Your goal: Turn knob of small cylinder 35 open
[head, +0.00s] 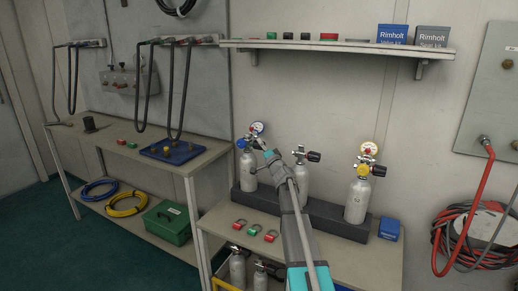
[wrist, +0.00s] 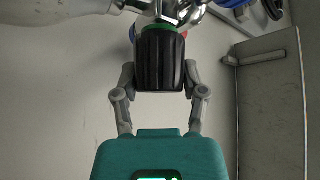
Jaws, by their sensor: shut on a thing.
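Three small silver cylinders stand in a dark rack on the low bench: a left one (head: 248,168) with a blue gauge, a middle one (head: 301,180) and a right one (head: 357,200) with a yellow gauge. No number is readable, so I cannot tell which is 35. My gripper (head: 261,146) is at the valve of the left cylinder. In the wrist view a black ridged knob (wrist: 161,60) with a green ring sits between my gripper's fingers (wrist: 160,82), which are shut on it. In the head view my gripper and arm hide this knob.
The middle cylinder's black knob (head: 314,157) is close right of my arm. A shelf (head: 340,45) with boxes hangs above. Padlocks (head: 254,230) and a blue box (head: 389,229) lie on the bench. A red hose (head: 470,200) hangs at the right.

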